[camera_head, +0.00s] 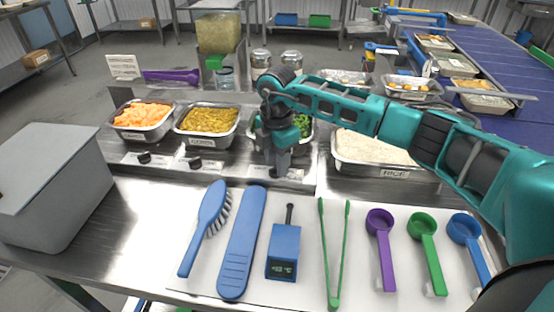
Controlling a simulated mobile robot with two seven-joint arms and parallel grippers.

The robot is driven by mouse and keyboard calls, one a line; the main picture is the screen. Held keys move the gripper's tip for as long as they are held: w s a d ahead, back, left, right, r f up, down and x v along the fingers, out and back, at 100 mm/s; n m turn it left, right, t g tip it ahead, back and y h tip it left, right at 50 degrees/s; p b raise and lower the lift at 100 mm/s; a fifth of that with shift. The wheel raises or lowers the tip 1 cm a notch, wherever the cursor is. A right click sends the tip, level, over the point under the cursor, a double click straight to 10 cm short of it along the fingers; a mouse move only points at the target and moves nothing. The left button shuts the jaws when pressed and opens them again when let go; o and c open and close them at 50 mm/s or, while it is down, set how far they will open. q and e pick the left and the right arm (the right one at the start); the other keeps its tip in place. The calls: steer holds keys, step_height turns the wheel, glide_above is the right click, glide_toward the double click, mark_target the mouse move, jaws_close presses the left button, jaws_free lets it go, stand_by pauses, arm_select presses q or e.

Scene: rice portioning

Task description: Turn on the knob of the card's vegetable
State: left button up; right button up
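The white card (123,67) stands at the back left; its print is too small to read. Trays of orange carrots (143,115), yellow corn (207,119) and green broccoli (303,125) sit in a row. Below the carrot and corn trays, a black knob (144,158) and a second black knob (195,163) show on the front panel. My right gripper (279,172) points down in front of the broccoli tray, close to the panel, and covers much of that tray. Any knob there is hidden, and the finger gap is unclear. My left gripper is out of view.
A rice tray (374,158) stands right, under my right arm. A white mat (205,265) in front holds a blue brush (207,225), a blue thermometer (283,252), green tongs (334,255) and several scoops. A grey box (50,185) stands left.

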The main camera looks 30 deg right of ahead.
step_height(320, 180, up, 13)
stand_by(0.4)
steer(key=shift+a+f, duration=0.1)
stand_by(0.4)
